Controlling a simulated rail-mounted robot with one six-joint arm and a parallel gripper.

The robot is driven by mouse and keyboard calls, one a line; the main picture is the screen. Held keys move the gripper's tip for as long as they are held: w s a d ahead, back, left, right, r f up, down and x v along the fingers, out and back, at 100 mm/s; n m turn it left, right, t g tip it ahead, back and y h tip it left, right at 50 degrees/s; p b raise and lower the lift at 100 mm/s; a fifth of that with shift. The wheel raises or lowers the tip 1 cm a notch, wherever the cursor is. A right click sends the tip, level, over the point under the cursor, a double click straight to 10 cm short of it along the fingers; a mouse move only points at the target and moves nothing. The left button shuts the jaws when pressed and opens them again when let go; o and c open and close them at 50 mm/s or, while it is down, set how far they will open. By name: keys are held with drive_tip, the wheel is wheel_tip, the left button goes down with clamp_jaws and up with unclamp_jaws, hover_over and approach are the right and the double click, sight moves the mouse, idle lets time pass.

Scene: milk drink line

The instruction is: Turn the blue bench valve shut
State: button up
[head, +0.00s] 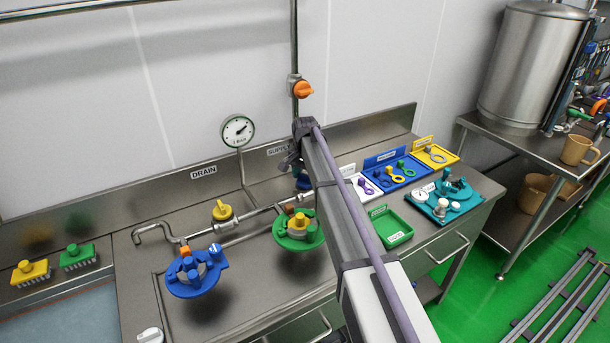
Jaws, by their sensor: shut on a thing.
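My gripper (296,166) is at the back of the steel bench, below the SUPPLY label, pointing down. It is shut on the blue valve (304,183), which shows only as a small blue patch just below the fingers. My wrist and arm hide most of the valve, so I cannot tell how far its handle is turned. The valve is by the right end of the steel pipe (250,222) that runs along the bench. A yellow valve (222,211) sits on the same pipe further left.
A pressure gauge (238,130) and an orange wall valve (303,89) are behind. A blue round fixture (193,273) and a green one (299,232) stand in front of the pipe. A green tray (391,226) and a teal tray (446,200) lie right of my arm.

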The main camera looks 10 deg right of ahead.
sight(305, 175)
drive_tip(key=m, duration=0.5)
drive_tip(key=shift+m, duration=0.4)
idle(0.3)
drive_tip(key=o, duration=0.9)
drive_tip(key=shift+r, duration=0.1)
wheel_tip(305, 175, up, 11)
drive_tip(key=p, duration=1.1)
drive_tip(key=shift+f, duration=0.2)
